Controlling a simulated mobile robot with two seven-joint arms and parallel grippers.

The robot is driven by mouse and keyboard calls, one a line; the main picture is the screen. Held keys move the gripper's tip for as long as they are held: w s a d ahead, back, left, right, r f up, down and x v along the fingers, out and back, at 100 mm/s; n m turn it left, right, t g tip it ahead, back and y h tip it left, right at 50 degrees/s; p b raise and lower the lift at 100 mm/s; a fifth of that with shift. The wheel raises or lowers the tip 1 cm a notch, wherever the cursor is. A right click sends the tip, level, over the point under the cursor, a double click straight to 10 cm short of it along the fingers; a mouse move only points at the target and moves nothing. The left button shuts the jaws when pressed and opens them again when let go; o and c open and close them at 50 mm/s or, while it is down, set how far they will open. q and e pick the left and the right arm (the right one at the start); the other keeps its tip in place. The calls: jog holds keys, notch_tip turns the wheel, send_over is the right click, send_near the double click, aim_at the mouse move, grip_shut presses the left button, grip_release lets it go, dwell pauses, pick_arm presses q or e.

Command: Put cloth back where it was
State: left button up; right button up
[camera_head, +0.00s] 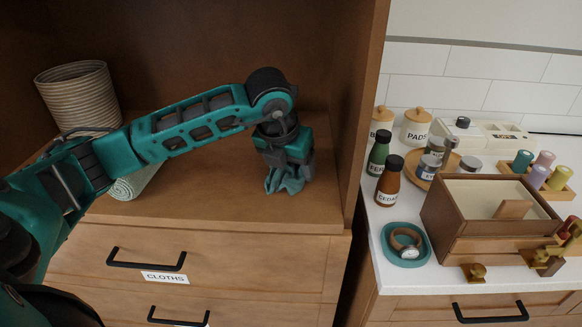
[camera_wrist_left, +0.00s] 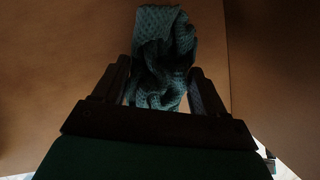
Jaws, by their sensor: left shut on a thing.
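A teal knitted cloth (camera_head: 286,181) is bunched up in my left gripper (camera_head: 286,168) in the head view. The gripper points down over the right part of the wooden shelf top, just above or touching it; I cannot tell which. In the left wrist view the crumpled cloth (camera_wrist_left: 163,60) shows between the two dark fingers of the left gripper (camera_wrist_left: 163,85), which is shut on it. Below the shelf top is a closed drawer (camera_head: 200,262) labelled CLOTHS with a black handle. My right gripper is not in view.
A ribbed basket (camera_head: 78,95) and a pale rolled cloth (camera_head: 135,182), partly behind my arm, are on the left of the shelf top. A wooden side wall (camera_head: 362,110) stands right of the gripper. A white counter beyond holds bottles, a wooden box (camera_head: 485,215) and a watch on a teal tray (camera_head: 386,236).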

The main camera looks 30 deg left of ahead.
pick_arm(q)
jog(key=shift+f, duration=0.4)
jog(key=o, duration=0.9)
jog(key=shift+o, duration=0.2)
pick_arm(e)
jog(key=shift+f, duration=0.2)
pick_arm(q)
jog(key=shift+r, duration=0.25)
jog(key=p+v, duration=0.1)
jog(key=v, duration=1)
jog(key=shift+s+r, duration=0.15)
jog(key=shift+r, duration=0.25)
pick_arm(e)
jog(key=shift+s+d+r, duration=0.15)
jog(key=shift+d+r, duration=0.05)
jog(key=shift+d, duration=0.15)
pick_arm(q)
jog(key=shift+f, duration=0.1)
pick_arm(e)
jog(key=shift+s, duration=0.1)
